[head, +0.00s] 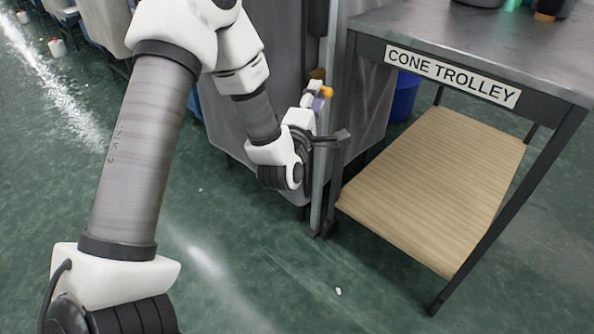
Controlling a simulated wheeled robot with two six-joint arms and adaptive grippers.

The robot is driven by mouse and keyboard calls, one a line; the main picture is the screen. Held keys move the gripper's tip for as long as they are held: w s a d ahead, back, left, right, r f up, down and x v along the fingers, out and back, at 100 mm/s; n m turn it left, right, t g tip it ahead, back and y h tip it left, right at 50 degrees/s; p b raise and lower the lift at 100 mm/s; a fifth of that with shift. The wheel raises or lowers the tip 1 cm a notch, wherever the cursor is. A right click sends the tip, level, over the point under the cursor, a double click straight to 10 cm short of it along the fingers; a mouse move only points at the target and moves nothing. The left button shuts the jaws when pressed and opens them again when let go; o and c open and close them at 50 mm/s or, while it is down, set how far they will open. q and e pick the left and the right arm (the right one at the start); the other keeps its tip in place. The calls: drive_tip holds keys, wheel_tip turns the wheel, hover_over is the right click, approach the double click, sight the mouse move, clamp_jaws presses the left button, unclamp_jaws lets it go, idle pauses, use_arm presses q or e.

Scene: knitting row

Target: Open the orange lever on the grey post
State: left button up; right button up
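A small orange piece (327,91), which looks like the orange lever, shows near the upper part of a narrow grey post (317,185) between the grey machine and the trolley. Small white and purple parts sit just left of it. My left arm comes in from the left and ends at the post. My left gripper (335,140) is close beside the post, a little below the orange piece. Its fingers are dark and overlap the post in the picture, so I cannot tell whether they are open, shut or touching it. My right gripper is not in view.
The trolley marked CONE TROLLEY (490,62) stands close to the right of the post, with a wooden lower shelf (440,180). Grey machine panels (225,118) stand behind my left arm. A blue bin (404,97) is behind the trolley. Green floor (270,285) is open in front.

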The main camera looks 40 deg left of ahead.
use_arm(q)
drive_tip(key=s+d+m+g+h+p, duration=0.2)
drive_tip(key=s+d+m+g+p, duration=0.2)
drive_tip(key=p, duration=0.7)
drive_tip(key=s+d+f+m+g+h+p, duration=0.1)
drive_tip(key=s+d+m+g+h+p, duration=0.1)
drive_tip(key=s+m+g+p, duration=0.4)
drive_tip(key=s+d+f+m+g+h+p, duration=0.1)
drive_tip(key=s+d+m+g+p, duration=0.4)
drive_tip(key=s+p, duration=0.8)
drive_tip(key=m+h+p, duration=0.1)
drive_tip(key=m+p, duration=0.2)
drive_tip(key=shift+d+p, duration=0.35)
